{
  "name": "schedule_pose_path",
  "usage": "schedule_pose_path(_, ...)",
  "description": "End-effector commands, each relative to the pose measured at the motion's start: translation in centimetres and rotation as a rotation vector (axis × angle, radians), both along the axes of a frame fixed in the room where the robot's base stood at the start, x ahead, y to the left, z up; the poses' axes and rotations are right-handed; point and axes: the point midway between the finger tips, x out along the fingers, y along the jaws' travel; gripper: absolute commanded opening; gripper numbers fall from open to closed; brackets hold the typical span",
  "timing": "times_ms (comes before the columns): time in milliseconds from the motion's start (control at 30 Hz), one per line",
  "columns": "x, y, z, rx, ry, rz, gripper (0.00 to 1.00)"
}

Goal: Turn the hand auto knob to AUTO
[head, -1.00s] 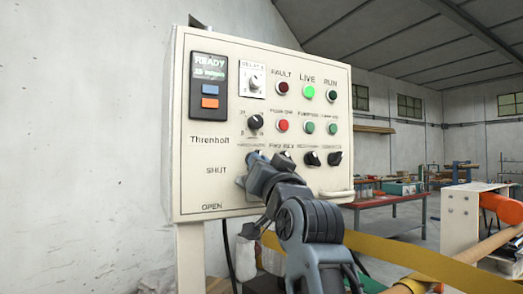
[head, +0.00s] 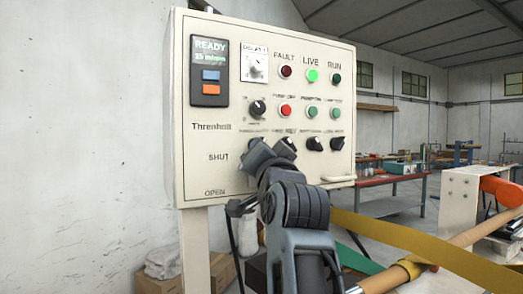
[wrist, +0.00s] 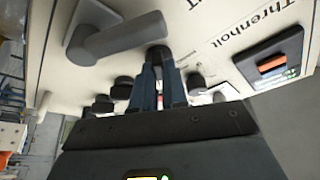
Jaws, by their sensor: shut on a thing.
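The hand auto knob is the leftmost in the lower row on the cream control panel (head: 183,165). In the head view my gripper (head: 260,152) covers it, and only its blurred label shows above. In the wrist view the dark round knob (wrist: 157,52) sits between the fingertips of my gripper (wrist: 159,62), which are shut on it. The knob's pointer and its setting are hidden by the fingers.
A grey SHUT/OPEN lever (wrist: 120,38) is close beside the fingers. Several black knobs (head: 314,144) continue the row to the right. A threshold knob (head: 257,108) and lit green LIVE lamp (head: 312,76) are above. A yellow band (head: 400,240) crosses at lower right.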

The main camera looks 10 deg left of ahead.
Motion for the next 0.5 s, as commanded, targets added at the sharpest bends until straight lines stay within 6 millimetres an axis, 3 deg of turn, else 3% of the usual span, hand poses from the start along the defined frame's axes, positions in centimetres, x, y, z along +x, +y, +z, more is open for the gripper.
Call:
schedule_pose_path(67,0.05,-0.05,-0.09,0.001,0.002,0.000,0.00)
schedule_pose_path(100,0.05,-0.05,-0.09,0.001,0.002,0.000,0.15)
schedule_pose_path(333,0.03,-0.03,-0.04,0.000,0.001,0.001,0.37)
schedule_pose_path(500,0.02,-0.02,0.00,0.000,0.000,0.000,0.38)
